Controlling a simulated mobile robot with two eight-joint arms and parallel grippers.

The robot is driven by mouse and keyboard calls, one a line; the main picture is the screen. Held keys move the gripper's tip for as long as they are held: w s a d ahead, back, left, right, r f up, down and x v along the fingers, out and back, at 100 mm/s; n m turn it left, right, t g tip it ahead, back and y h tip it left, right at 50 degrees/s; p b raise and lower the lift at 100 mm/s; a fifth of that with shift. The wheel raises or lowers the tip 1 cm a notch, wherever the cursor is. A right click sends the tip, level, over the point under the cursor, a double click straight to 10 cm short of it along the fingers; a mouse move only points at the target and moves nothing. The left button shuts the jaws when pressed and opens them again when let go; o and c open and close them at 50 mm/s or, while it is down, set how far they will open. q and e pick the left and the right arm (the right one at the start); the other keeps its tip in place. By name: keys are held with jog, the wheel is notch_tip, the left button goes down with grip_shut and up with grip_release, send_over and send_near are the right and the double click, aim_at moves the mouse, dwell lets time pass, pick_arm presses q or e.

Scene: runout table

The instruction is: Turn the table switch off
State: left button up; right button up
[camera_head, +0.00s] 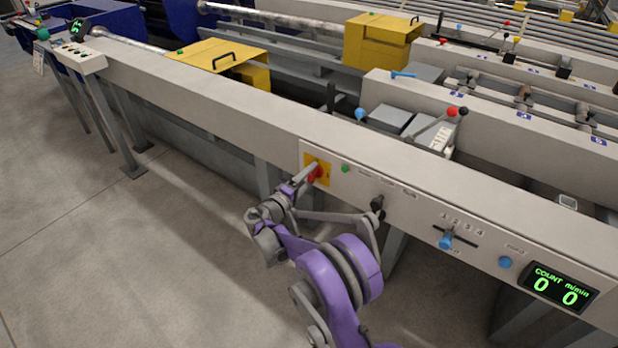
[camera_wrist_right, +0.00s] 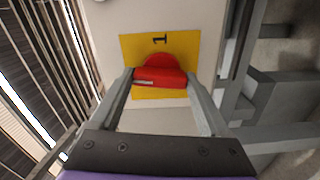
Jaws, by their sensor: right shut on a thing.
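The table switch is a red rotary handle (camera_head: 316,174) on a yellow plate (camera_head: 326,167), on the front panel of the long beige runout table. In the right wrist view the red handle (camera_wrist_right: 160,72) sits in front of the yellow plate (camera_wrist_right: 184,48), which bears a "1" mark. My right gripper (camera_head: 308,174) is at the switch. Its two fingers (camera_wrist_right: 160,78) lie on either side of the red handle, shut on it. The fingers hide the handle's side edges. My left gripper is not in view.
Right of the switch are a green lamp (camera_head: 345,168), a black knob (camera_head: 377,204), a blue slider (camera_head: 446,242), a blue button (camera_head: 505,262) and a counter display (camera_head: 558,287) reading 0 and 0. The grey floor (camera_head: 90,250) in front is clear.

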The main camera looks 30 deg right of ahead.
jog(key=shift+n, duration=0.8)
jog(key=o, duration=1.2)
jog(key=shift+a, duration=0.1)
jog(key=p+v, duration=0.1)
jog(key=v, duration=0.9)
jog(key=shift+s+a, duration=0.2)
jog(key=shift+a, duration=0.15)
